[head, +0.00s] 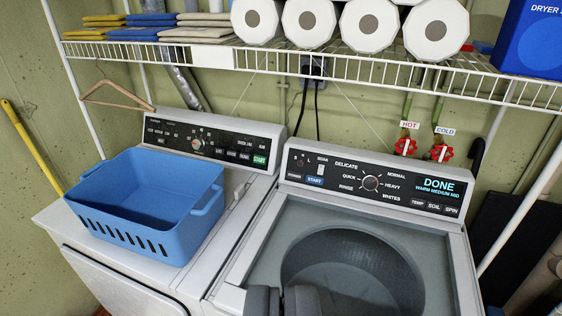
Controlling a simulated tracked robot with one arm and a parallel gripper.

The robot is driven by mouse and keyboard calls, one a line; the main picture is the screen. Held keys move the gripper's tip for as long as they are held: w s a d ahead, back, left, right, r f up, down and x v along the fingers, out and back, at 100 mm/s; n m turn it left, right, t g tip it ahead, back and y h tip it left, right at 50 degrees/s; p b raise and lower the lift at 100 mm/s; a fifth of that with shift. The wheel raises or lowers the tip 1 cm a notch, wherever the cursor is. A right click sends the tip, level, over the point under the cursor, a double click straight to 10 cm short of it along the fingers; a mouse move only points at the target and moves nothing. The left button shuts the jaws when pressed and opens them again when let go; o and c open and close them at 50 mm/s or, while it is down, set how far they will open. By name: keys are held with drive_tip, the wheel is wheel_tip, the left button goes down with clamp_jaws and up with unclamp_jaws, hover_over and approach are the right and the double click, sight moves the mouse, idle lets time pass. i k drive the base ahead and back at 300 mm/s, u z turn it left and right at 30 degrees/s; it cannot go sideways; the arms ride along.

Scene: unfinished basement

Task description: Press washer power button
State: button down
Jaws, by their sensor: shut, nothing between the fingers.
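The washer (457,262) is the right-hand machine, with a round drum showing under its glass-like top. Its black control panel (400,197) has a central dial (371,183), a blue START button (314,181), and TEMP, SOIL and SPIN buttons at the right. The display (438,187) is lit and reads DONE, with small text below.
A dryer (150,268) stands at the left with a blue basket (155,239) on top. A wire shelf (380,74) with paper rolls, folded cloths and a blue box (535,38) hangs above. Red HOT and COLD valves (405,147) are behind the washer.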

sight(295, 176)
drive_tip(key=i, duration=1.1)
drive_tip(key=z, duration=0.05)
